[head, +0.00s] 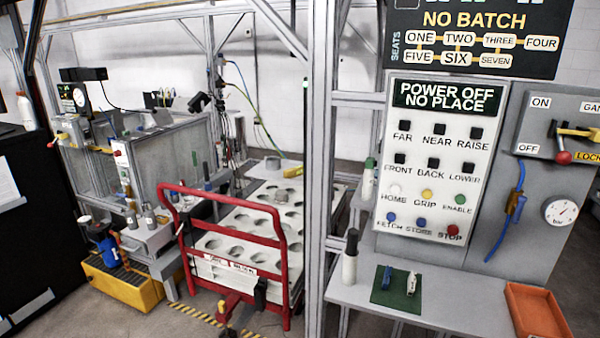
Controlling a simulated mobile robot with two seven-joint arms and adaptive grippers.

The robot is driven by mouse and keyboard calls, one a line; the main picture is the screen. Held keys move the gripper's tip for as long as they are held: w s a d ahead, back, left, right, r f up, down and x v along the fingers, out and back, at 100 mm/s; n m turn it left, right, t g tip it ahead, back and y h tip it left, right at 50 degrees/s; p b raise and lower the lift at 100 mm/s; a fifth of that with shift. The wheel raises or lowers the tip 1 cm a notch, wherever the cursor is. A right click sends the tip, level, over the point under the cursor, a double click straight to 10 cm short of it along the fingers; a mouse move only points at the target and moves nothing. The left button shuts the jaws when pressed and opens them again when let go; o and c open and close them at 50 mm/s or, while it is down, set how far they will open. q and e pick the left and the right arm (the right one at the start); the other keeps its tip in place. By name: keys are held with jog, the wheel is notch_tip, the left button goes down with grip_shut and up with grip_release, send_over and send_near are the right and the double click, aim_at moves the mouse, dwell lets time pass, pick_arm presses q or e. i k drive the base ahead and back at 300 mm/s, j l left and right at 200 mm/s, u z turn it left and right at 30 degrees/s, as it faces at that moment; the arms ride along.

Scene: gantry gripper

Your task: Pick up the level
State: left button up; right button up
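I cannot make out for certain which thing is the level. On the grey shelf (455,311) under the control panel, a dark green mat (396,304) bears a small blue item (387,277) and a small whitish item (411,284). Both are too small to identify surely. A white bottle with a black top (349,259) stands upright to the left of the mat. Neither of my grippers shows in the head view.
An orange tray (536,312) sits at the shelf's right end. The control panel (435,160) rises behind the shelf. A grey post (320,150) stands left of the shelf. Further left are a red-framed cart (283,262) and a yellow bin (120,288).

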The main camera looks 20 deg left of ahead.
aim_at(295, 171)
jog(key=i+j+z, duration=0.15)
jog(key=i+j, duration=0.35)
jog(key=i+j+z, duration=0.15)
jog(key=i+j, duration=0.35)
jog(key=j, duration=0.25)
